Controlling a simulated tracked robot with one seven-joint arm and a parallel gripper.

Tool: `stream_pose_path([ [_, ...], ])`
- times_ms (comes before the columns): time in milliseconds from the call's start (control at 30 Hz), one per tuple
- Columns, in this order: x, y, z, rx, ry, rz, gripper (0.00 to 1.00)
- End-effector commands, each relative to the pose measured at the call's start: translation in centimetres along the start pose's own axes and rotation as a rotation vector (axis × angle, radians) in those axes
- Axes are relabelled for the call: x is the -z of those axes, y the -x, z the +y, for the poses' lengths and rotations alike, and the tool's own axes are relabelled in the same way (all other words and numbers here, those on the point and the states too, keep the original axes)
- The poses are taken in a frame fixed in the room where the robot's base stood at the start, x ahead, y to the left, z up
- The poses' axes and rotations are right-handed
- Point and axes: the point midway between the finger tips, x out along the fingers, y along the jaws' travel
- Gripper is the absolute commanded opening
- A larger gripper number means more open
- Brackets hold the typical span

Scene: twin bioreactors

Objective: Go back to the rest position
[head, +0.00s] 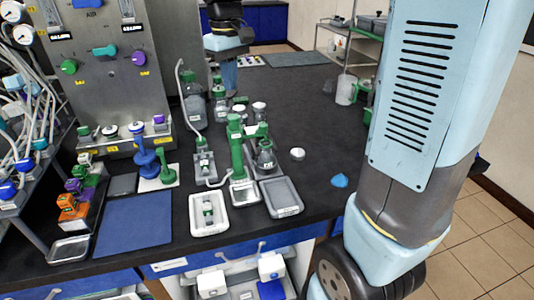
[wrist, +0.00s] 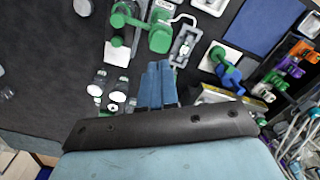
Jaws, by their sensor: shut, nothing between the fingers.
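My gripper (wrist: 158,68) is shut and empty in the wrist view, its two blue fingers side by side. It also shows in the head view (head: 229,88), at the top, above the far part of the dark bench (head: 330,115). The wrist view has the bench turned round. Green-clamped glassware (wrist: 160,35) stands beyond the fingertips, and small bottles (wrist: 112,100) lie to the left of the fingers. I cannot tell how high the fingers are above the bench. My upper arm hides the right side of the head view.
The steel control panel (head: 85,50) with knobs and tubing stands at the left. Green stands (head: 237,150), grey trays (head: 282,197) and a blue mat (head: 135,222) occupy the front. A white jug (head: 346,90) stands at the right. The bench between jug and glassware is mostly clear.

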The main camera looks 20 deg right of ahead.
Motion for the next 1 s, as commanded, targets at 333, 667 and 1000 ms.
stream_pose_path([
  [333, -2.5, 1.0, 0.5, -0.02, -0.049, 0.043, 0.0],
  [667, -10.9, 2.8, 1.6, -0.075, -0.216, 0.19, 0.0],
  [1000, -19.2, 2.4, 1.7, -0.113, -0.387, 0.35, 0.0],
])
